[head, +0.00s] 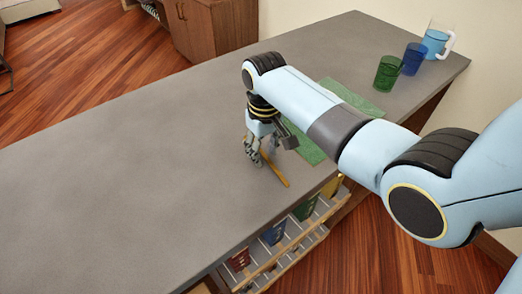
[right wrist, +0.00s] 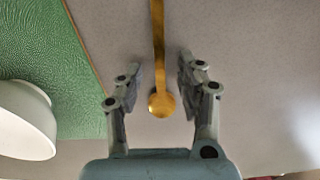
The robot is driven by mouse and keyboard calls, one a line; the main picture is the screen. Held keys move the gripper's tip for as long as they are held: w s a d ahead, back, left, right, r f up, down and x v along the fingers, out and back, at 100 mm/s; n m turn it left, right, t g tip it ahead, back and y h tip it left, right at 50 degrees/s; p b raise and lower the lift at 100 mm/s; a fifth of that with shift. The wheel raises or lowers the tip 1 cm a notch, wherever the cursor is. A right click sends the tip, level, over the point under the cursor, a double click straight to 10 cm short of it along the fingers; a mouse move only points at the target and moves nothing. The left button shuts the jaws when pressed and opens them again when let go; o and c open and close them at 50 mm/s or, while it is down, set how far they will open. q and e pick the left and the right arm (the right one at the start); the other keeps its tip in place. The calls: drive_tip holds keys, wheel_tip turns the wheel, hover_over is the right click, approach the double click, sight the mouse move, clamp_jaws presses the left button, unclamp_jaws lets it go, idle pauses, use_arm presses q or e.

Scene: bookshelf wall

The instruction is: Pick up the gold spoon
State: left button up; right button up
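The gold spoon (head: 274,173) lies on the grey counter (head: 130,160), partly hidden by my right gripper in the head view. In the right wrist view the gold spoon (right wrist: 158,45) runs between the fingers, with its round end toward the palm. My right gripper (head: 257,160) points down over the spoon. In the right wrist view the fingers of my right gripper (right wrist: 158,70) are apart, one on each side of the spoon, with a gap on both sides. My left gripper is not in view.
A green mat (head: 352,98) lies beside the spoon, partly under my arm's outline. A white bowl (right wrist: 25,125) shows at the left of the wrist view. A green cup (head: 388,73), a blue cup (head: 413,59) and a pitcher (head: 436,42) stand far right. The counter's left is clear.

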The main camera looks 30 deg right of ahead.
drive_tip(key=shift+f, duration=0.3)
clamp_jaws()
drive_tip(key=shift+r, duration=0.1)
